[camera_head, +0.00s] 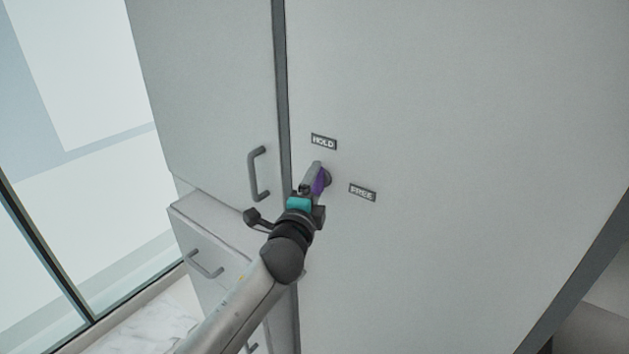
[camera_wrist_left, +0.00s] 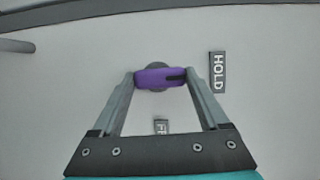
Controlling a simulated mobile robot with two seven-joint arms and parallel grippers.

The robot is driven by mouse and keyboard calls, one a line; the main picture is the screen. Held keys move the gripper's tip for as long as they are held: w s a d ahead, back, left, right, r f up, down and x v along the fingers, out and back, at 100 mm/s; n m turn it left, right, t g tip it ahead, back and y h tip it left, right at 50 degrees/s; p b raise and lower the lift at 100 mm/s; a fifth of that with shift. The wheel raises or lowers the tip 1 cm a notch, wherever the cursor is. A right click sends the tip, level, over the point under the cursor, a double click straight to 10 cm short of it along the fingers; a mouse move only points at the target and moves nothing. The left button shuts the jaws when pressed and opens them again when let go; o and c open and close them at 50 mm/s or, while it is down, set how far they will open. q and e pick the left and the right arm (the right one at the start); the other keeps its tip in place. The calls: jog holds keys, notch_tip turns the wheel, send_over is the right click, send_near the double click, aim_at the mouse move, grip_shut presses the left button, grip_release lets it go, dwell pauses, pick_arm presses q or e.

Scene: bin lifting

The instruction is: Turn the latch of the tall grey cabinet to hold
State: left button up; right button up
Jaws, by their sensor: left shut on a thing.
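The tall grey cabinet (camera_head: 460,130) fills the right of the head view. Its purple latch (camera_head: 319,181) sits on the door below the HOLD label (camera_head: 323,141) and left of the FREE label (camera_head: 362,192). My left gripper (camera_head: 318,176) is shut on the latch, which also shows between the fingertips in the left wrist view (camera_wrist_left: 158,77). There the latch lies crosswise, and its dark mark points right, towards the HOLD label (camera_wrist_left: 217,72). The FREE label (camera_wrist_left: 162,126) is partly hidden by the gripper. My right gripper is not in view.
A grey cabinet with a bar handle (camera_head: 257,174) stands just left of the latch. Below it is a drawer unit (camera_head: 215,238) with a handle, close to my left arm. A window or glass panel is at far left. The door face right of the labels is clear.

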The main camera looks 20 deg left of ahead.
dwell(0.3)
pick_arm(q)
jog(key=o, duration=1.2)
jog(key=shift+o, duration=0.2)
jog(key=shift+s, duration=0.15)
jog(key=s+b, duration=0.1)
jog(key=s, duration=1.4)
jog(key=shift+d+b, duration=0.3)
jog(key=shift+b, duration=0.05)
